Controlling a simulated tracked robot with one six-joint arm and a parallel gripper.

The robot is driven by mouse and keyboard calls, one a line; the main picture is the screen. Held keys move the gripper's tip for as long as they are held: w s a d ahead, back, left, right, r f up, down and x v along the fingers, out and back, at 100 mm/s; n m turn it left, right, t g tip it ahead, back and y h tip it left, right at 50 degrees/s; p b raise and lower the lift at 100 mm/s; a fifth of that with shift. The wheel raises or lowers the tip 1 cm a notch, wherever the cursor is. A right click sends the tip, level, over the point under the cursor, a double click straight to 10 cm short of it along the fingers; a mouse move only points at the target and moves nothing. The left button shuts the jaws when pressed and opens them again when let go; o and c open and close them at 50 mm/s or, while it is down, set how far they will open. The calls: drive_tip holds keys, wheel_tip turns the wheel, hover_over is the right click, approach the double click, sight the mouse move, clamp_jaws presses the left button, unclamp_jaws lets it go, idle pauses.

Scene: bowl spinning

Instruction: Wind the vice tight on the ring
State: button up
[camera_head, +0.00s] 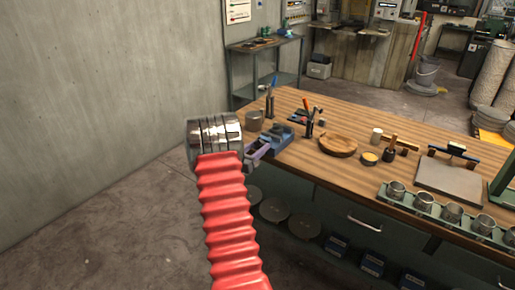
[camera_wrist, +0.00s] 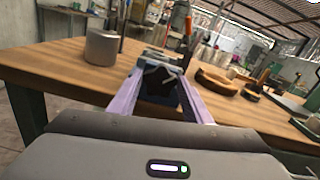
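The blue vice (camera_head: 275,137) stands at the near left edge of the wooden bench. In the wrist view its grey-blue body (camera_wrist: 158,57) is straight ahead. A dark, star-like knob (camera_wrist: 160,86) faces me on its near side. My gripper (camera_head: 258,149) has purple fingers that point at the vice from the left. In the wrist view the fingers (camera_wrist: 160,76) are spread, one on each side of the knob; I cannot tell whether they touch it. I cannot make out the ring; the vice jaws are small and partly hidden behind the knob.
The wooden bench (camera_head: 330,170) carries a grey cylinder (camera_head: 254,120) left of the vice, upright tools (camera_head: 311,122) behind it and a round wooden piece (camera_head: 338,145) to the right. Metal cups (camera_head: 396,190) line the front edge. Floor left of the bench is clear.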

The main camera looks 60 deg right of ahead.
drive_tip(key=c, duration=0.6)
